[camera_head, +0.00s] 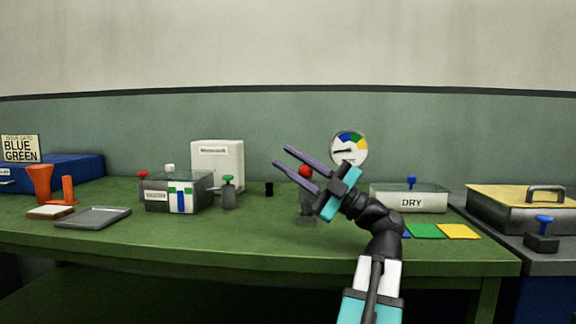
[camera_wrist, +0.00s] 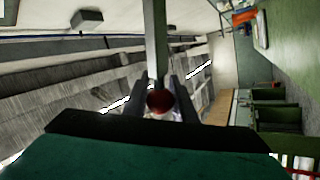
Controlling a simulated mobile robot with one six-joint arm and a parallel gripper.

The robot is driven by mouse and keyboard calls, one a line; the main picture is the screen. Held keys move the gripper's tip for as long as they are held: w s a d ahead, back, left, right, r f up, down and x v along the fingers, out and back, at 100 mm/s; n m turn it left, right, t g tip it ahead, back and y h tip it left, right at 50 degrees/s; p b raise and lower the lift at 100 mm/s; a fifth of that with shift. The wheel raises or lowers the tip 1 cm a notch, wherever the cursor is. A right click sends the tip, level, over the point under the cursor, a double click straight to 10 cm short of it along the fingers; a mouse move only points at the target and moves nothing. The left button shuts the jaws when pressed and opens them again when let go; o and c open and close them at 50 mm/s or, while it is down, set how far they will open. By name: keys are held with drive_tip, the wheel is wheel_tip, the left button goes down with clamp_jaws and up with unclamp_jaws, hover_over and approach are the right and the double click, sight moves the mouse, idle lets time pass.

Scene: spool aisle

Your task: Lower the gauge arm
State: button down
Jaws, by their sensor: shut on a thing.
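The gauge has a round white dial (camera_head: 348,147) with coloured sectors and a dark needle, above the green bench. A red ball knob (camera_head: 305,172) shows between the fingers of my gripper (camera_head: 282,157), above a grey stand (camera_head: 306,218). In the wrist view, my gripper (camera_wrist: 160,78) has one finger on each side of the red knob (camera_wrist: 159,102). My gripper is shut on the knob. A long grey-green bar (camera_wrist: 155,38), which looks like the gauge arm, runs from the knob to the top of that view. My gripper hides part of the stand in the head view.
A clear box marked DRY (camera_head: 408,199) and coloured cards (camera_head: 458,231) lie right of my arm. A tray with a yellowish lid (camera_head: 525,197) is further right. Left are a clear bin (camera_head: 178,192), grey tray (camera_head: 93,217) and orange funnel (camera_head: 39,182).

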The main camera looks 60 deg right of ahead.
drive_tip(key=shift+s+d+r, duration=0.1)
drive_tip(key=shift+s, duration=0.1)
drive_tip(key=c, duration=1.5)
unclamp_jaws()
drive_tip(key=shift+s, duration=0.25)
drive_tip(key=shift+o, duration=0.2)
drive_tip(key=shift+w, duration=0.2)
drive_tip(key=shift+s, duration=0.1)
drive_tip(key=shift+p+v, duration=0.45)
drive_tip(key=shift+v, duration=0.5)
drive_tip(key=s+d+f+p, duration=0.1)
drive_tip(key=s+d+p, duration=0.1)
drive_tip(key=s, duration=1.2)
drive_tip(key=shift+s+d+f+p, duration=0.15)
drive_tip(key=shift+s+f+p, duration=0.1)
drive_tip(key=shift+p, duration=0.65)
